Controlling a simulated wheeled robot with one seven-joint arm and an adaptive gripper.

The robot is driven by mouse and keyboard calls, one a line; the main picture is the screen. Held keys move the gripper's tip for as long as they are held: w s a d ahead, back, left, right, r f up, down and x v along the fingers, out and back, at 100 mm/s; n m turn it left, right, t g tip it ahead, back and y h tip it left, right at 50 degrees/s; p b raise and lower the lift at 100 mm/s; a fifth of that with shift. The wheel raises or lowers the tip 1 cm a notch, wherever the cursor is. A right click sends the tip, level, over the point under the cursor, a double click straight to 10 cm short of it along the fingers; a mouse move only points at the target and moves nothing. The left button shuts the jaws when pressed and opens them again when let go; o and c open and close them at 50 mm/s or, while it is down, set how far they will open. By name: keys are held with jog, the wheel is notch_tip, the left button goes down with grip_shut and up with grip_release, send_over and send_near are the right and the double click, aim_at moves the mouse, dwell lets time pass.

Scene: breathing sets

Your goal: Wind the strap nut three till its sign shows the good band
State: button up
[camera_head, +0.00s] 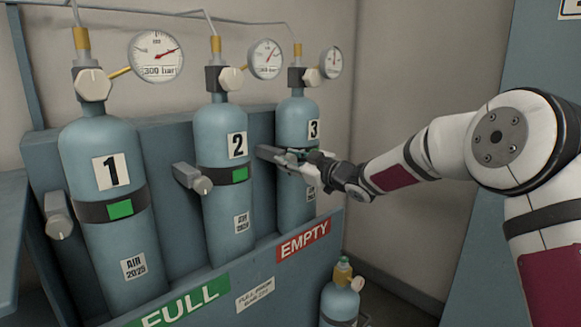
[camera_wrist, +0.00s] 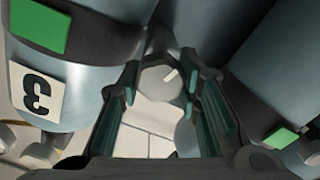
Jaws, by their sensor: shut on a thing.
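Cylinder three (camera_head: 297,112) is the rightmost of the big blue cylinders in the head view. My gripper (camera_head: 283,157) is at its strap, at the outer end of the clamp block (camera_head: 268,152), and hides the sign there. In the wrist view my gripper (camera_wrist: 160,82) is shut on the grey strap nut three (camera_wrist: 158,87), with a finger on either side. A short white mark on the nut's face points to the upper right. The sign of strap three (camera_wrist: 38,26), next to the number 3 label (camera_wrist: 36,93), shows plain green in the wrist view.
Cylinder two (camera_head: 222,135) and cylinder one (camera_head: 100,150) stand to the left, both with green strap signs. A small cylinder (camera_head: 340,300) stands below the EMPTY sign (camera_head: 303,240).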

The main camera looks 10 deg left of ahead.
jog(key=shift+n+b, duration=0.45)
jog(key=shift+n, duration=0.25)
jog(key=o, duration=1.2)
jog(key=shift+c, duration=0.2)
jog(key=v, duration=1.2)
jog(key=shift+s, duration=0.1)
